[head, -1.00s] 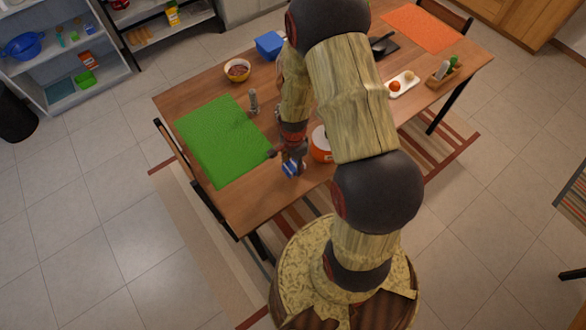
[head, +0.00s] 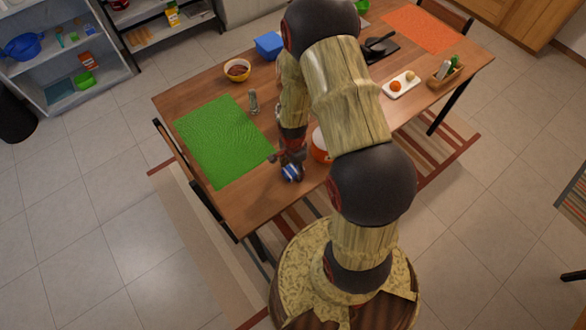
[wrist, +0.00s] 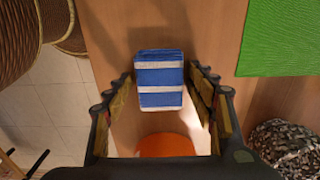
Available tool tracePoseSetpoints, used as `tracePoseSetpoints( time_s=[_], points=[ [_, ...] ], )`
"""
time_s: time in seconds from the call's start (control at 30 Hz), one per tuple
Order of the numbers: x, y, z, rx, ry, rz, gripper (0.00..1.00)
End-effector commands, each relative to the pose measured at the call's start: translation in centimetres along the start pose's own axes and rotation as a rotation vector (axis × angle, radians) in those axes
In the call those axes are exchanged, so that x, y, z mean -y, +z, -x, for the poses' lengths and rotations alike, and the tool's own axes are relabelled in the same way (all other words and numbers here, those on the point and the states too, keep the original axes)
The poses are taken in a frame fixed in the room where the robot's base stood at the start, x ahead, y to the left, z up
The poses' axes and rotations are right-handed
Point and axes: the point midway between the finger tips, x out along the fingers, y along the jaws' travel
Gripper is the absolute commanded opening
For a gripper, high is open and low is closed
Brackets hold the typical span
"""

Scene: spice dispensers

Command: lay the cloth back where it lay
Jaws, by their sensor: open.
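The cloth (wrist: 160,82) is a folded blue block with white stripes. In the wrist view it is between and just beyond the tips of my gripper (wrist: 162,76), with a gap on both sides. My gripper is open. In the head view the cloth (head: 290,172) shows as a small blue and white patch near the table's front edge, partly hidden by my gripper (head: 291,163). It appears to rest on the wooden table, but I cannot tell its exact height.
A green mat (head: 222,140) lies left of my gripper, with a grey dispenser (head: 254,103) at its edge. An orange and white container (head: 320,150) stands close on the right. The table edge is near the cloth. A bowl (head: 237,70) and blue box (head: 269,46) stand farther back.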

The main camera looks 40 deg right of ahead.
Motion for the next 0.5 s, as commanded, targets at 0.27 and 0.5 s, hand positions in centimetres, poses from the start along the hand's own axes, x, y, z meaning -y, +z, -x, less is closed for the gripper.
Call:
tracePoseSetpoints(
  time_s=[0.27, 0.5],
  points=[
    [0.0, 0.0, 0.0, 0.000, 0.000, 0.000, 0.59],
    [0.1, 0.0, 1.9, -0.001, -0.002, 0.000, 0.59]
  ],
)
